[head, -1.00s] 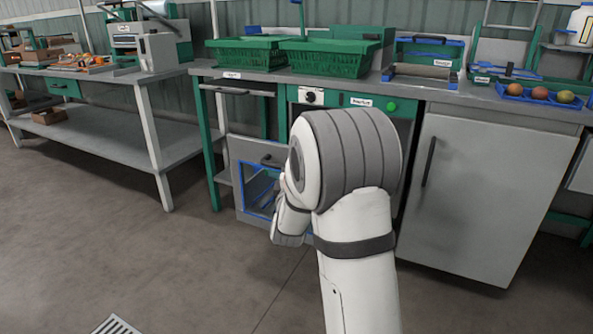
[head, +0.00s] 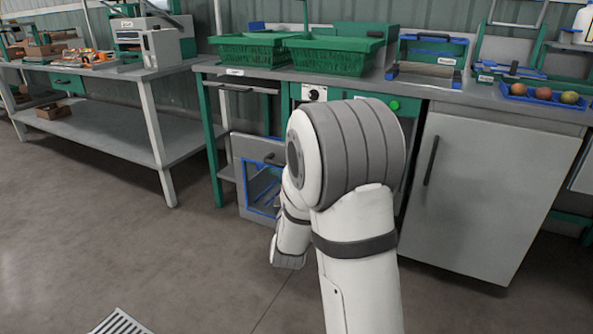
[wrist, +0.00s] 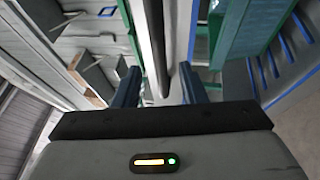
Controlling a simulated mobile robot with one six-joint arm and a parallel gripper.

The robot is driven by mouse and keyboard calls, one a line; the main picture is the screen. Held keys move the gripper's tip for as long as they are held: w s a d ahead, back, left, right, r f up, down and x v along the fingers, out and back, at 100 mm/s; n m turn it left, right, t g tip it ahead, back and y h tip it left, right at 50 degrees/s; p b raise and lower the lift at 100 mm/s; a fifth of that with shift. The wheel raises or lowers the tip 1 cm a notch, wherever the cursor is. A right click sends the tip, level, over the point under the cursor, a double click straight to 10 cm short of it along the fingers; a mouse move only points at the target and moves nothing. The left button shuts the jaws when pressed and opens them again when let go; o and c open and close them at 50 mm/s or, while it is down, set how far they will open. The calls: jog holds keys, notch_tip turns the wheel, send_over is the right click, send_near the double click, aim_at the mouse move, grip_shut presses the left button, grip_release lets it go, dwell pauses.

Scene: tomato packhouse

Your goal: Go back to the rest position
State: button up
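My gripper (wrist: 160,88) shows in the wrist view with its two dark fingers apart. A long dark bar (wrist: 152,40) and a pale panel edge run between and beyond the fingers. I cannot tell whether a finger touches the bar, but gaps show beside it and nothing looks clamped. In the head view my white and grey arm reaches forward and bends down at the middle. It hides the gripper and part of the counter front.
A blue-framed compartment (head: 262,188) stands low in the counter front, left of my arm. Green crates (head: 335,57) and a blue tray (head: 516,92) of round fruit are on the counter. A grey cabinet (head: 490,190) stands right.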

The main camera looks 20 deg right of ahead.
jog(key=shift+v, duration=1)
jog(key=shift+r, duration=0.1)
jog(key=s+a+r+m+g+y+p, duration=0.3)
jog(key=r+y+p, duration=0.1)
jog(key=r+p, duration=0.5)
jog(key=s+a+r+m+g+y+p, duration=0.3)
jog(key=a+r+p, duration=0.1)
jog(key=r+p, duration=0.5)
jog(key=s+r+m+g+p, duration=0.4)
jog(key=s+r+p, duration=0.3)
jog(key=s+p, duration=0.2)
jog(key=s+a+r+m+g+p, duration=0.1)
jog(key=s+r+m+g+p, duration=0.3)
jog(key=s+r+p, duration=0.4)
jog(key=s+g+p, duration=0.1)
jog(key=s, duration=0.5)
jog(key=shift+g+y, duration=0.4)
jog(key=shift+s, duration=0.1)
